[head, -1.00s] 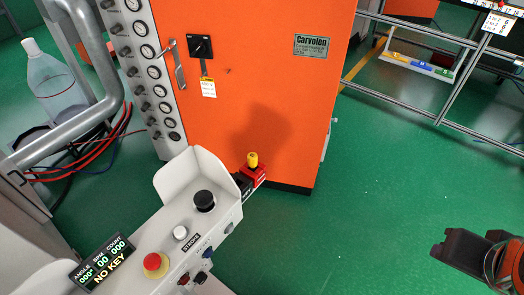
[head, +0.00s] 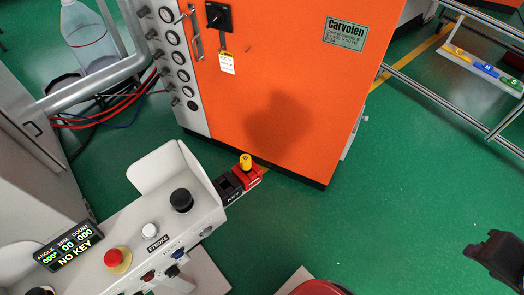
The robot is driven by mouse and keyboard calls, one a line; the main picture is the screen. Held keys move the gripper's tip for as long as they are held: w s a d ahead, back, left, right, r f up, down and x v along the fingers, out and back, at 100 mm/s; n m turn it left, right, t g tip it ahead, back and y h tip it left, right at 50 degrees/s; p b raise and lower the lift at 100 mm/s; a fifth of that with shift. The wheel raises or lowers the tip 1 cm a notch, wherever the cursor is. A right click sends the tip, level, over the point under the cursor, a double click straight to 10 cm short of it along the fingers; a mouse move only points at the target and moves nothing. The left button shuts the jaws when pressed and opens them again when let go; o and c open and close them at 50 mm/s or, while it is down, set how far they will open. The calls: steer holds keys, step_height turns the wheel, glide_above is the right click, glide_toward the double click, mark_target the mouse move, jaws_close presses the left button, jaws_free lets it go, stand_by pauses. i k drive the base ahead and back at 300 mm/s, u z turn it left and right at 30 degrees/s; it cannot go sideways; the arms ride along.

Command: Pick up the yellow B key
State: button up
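A yellow piece (head: 458,52), its letter too small to read, lies at the left end of a pale rack (head: 480,68) at the upper right. A blue piece marked M (head: 483,67) and a green piece marked S (head: 511,82) lie beside it. Another yellow piece (head: 245,162) stands upright on a red block at the console's end, by a KEY label; I see no letter on it. My gripper (head: 497,258) is a dark shape at the right edge, partly cut off, away from both yellow pieces. Its finger gap does not show.
The white console (head: 140,240) has knobs, a red button and a display reading NO KEY. An orange cabinet (head: 290,95) stands behind it. Metal rails (head: 440,100) stand before the rack. Green floor (head: 390,200) is clear in the middle right. A red rounded object (head: 318,287) shows at the bottom.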

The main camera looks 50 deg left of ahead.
mark_target(246, 162)
steer(key=i, duration=2)
steer(key=u, duration=3.25)
